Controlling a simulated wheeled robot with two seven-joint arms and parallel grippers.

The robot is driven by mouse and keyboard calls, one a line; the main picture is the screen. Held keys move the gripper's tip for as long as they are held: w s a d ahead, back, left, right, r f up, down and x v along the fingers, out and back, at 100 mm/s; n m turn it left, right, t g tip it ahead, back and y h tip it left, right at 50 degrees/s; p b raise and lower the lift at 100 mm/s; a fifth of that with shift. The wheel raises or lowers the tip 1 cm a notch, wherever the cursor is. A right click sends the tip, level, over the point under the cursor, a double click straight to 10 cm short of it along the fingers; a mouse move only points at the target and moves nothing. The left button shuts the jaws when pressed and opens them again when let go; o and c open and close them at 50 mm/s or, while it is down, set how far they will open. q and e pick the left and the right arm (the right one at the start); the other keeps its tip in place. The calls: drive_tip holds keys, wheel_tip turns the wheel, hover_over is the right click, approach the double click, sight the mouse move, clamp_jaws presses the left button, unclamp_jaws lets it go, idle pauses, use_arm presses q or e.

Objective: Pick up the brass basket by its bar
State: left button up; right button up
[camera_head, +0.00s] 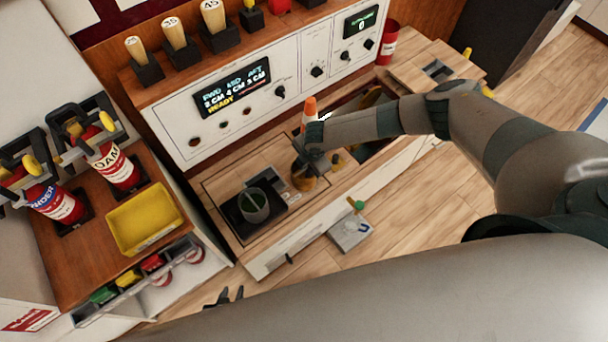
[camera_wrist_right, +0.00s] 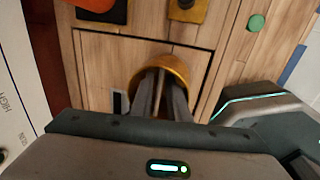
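The brass basket (camera_head: 303,180) stands on the wooden counter, right of the dark green pot. Its round brass rim (camera_wrist_right: 180,66) shows in the right wrist view. My right gripper (camera_head: 308,148) reaches down over the basket from the right. In the wrist view the right fingers (camera_wrist_right: 162,82) point down within the rim, close together, with a thin brownish strip between them. The bar itself is largely hidden, and I cannot tell whether the fingers press on it. My left gripper (camera_head: 226,296) is low in the head view, far from the basket, with its dark fingers apart and empty.
The dark green pot (camera_head: 253,205) stands on a black plate left of the basket. An orange-topped bottle (camera_head: 309,108) stands just behind. A control panel (camera_head: 235,90) rises at the back. A yellow tray (camera_head: 143,218) and red cylinders (camera_head: 115,165) are on the left bench.

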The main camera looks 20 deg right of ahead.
idle(0.4)
clamp_jaws()
use_arm(q)
drive_tip(key=shift+a, duration=0.1)
use_arm(e)
drive_tip(key=shift+r, duration=0.1)
drive_tip(key=shift+w+r, duration=0.1)
drive_tip(key=shift+r, duration=0.35)
drive_tip(key=r, duration=0.3)
drive_tip(key=shift+d+r, duration=0.15)
drive_tip(key=shift+d, duration=0.1)
use_arm(q)
drive_tip(key=shift+s+a+f+g+y+b, duration=0.3)
drive_tip(key=shift+s+a+f+g+b, duration=0.25)
drive_tip(key=shift+a+f+b, duration=0.25)
use_arm(e)
drive_tip(key=s+d+r, duration=0.1)
drive_tip(key=d+r, duration=0.5)
drive_tip(key=d, duration=0.5)
drive_tip(key=shift+s+r, duration=0.2)
drive_tip(key=shift+r, duration=0.15)
